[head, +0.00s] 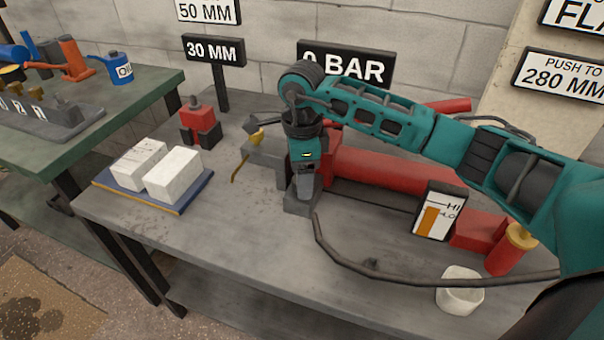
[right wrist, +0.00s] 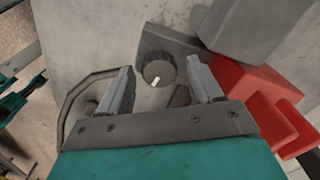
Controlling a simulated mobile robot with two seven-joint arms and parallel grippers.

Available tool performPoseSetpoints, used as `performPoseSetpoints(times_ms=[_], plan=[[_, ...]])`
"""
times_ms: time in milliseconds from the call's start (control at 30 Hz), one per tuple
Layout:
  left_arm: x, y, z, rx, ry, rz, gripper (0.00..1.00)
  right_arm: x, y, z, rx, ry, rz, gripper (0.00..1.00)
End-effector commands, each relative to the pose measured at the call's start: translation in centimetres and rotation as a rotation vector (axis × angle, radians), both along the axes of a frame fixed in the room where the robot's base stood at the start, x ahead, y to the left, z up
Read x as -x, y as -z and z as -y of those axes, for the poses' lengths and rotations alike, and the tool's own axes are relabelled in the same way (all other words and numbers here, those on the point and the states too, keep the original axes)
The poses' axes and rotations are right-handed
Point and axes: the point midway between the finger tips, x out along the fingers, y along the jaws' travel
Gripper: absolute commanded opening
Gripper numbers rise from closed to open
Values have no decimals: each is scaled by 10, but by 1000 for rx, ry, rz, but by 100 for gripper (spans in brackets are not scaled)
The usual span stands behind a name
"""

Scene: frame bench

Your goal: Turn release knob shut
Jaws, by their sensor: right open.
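The release knob (right wrist: 158,69) shows in the right wrist view as a dark, ribbed round knob with a white mark, on a grey block. The mark points toward the bottom of that view, slightly left. My right gripper (right wrist: 161,66) is open, with one finger on each side of the knob and visible gaps between. I cannot tell how far above the knob the fingertips are. In the head view my right gripper (head: 305,190) points down at the grey block (head: 297,209) and hides the knob. My left gripper is in neither view.
A red cylinder (head: 385,172) lies behind my right arm, with a gauge card (head: 438,212) in front. A black hose (head: 345,262) runs along the bench front. A white cup (head: 460,290) stands front right. A blue tray (head: 110,185) with two white blocks sits left.

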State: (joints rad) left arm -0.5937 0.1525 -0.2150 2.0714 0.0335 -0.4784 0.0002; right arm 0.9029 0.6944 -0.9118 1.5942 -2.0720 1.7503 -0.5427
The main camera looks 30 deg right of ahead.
Motion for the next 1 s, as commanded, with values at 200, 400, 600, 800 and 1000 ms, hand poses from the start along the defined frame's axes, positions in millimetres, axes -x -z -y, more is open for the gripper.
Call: performPoseSetpoints(times_ms=[200, 400, 600, 800, 1000], plan=[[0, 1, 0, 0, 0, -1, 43, 0, 0, 0, 0, 0, 0, 64], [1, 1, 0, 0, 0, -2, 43, 0, 0, 0, 0, 0, -1, 45], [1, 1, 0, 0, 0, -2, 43, 0, 0, 0, -1, 0, -1, 26], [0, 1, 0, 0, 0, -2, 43, 0, 0, 0, -1, 0, -1, 9], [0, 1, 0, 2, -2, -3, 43, 0, -1, 0, -1, 18, -1, 9]])
